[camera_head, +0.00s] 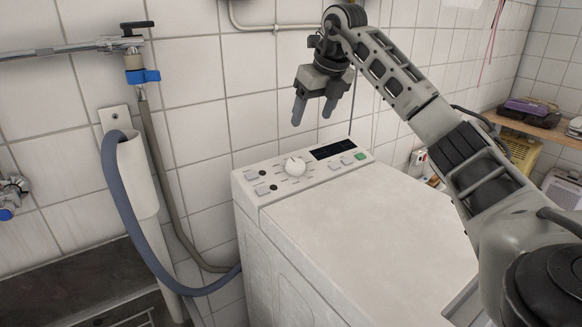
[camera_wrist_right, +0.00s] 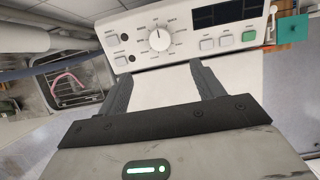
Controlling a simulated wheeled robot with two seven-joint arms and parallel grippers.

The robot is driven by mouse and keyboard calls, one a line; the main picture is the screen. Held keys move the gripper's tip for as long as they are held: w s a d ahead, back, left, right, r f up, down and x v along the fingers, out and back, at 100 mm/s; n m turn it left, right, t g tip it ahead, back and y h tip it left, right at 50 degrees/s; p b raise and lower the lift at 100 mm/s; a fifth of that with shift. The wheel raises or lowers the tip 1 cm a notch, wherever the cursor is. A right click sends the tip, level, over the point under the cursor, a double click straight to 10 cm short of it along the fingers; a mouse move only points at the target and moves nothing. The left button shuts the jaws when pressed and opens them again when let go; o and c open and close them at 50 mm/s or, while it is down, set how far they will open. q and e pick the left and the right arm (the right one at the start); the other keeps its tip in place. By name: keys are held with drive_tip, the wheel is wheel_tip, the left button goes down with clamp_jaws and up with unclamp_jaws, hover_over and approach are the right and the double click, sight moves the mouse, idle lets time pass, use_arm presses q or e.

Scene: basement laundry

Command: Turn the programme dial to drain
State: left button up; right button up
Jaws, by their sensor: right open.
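The white programme dial (camera_head: 294,167) sits on the sloped control panel (camera_head: 268,191) at the back of the white washing machine (camera_head: 360,235). In the right wrist view the dial (camera_wrist_right: 159,40) is ringed by small printed labels, too small to read, with a mark near its top. My right gripper (camera_head: 312,117) is open and empty, above the panel and apart from the dial. In the right wrist view its two fingers (camera_wrist_right: 165,82) point toward the panel, with the dial beyond the gap between them. My left gripper is not in view.
A dark display (camera_head: 332,149) and a green button (camera_head: 360,156) lie right of the dial; small buttons lie left. A shelf (camera_head: 535,127) stands at the right. The machine's top is clear.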

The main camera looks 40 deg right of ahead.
sight(296, 163)
drive_tip(key=x, duration=1.5)
drive_tip(key=shift+w+a+f, duration=0.1)
drive_tip(key=shift+f, duration=0.15)
drive_tip(key=c, duration=1)
